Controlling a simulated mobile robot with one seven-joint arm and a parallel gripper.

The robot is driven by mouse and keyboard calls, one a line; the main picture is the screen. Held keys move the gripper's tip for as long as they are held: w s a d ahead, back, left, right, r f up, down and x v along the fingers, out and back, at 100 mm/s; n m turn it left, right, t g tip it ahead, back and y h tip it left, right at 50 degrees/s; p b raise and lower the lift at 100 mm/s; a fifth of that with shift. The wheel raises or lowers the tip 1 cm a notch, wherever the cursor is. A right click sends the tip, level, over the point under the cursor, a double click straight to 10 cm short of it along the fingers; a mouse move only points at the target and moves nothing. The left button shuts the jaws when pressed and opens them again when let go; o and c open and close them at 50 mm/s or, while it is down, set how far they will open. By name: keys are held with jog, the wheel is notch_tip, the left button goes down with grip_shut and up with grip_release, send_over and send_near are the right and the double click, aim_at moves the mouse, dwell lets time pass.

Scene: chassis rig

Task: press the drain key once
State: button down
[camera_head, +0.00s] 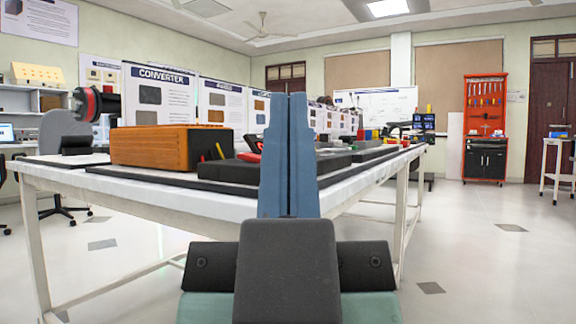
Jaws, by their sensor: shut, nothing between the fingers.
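My gripper (288,100) stands upright in the middle of the view, its two blue fingers pressed together with nothing between them. It rises in front of the near end of a long white table (208,199). I cannot make out a drain key anywhere. A low black unit (236,171) lies on the table, just left of the fingers. Small red parts (249,155) show behind it, too small to read. The fingers hide part of the table and whatever lies straight behind them.
An orange-brown wooden box (160,146) stands on the table's left part. Display boards, one marked CONVERTER (159,93), stand behind it. Flat dark units (333,162) lie right of the fingers. A red tool cabinet (484,130) stands far right.

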notch_tip(320, 180, up, 32)
jog(key=p, duration=3.2)
jog(key=shift+w, duration=0.1)
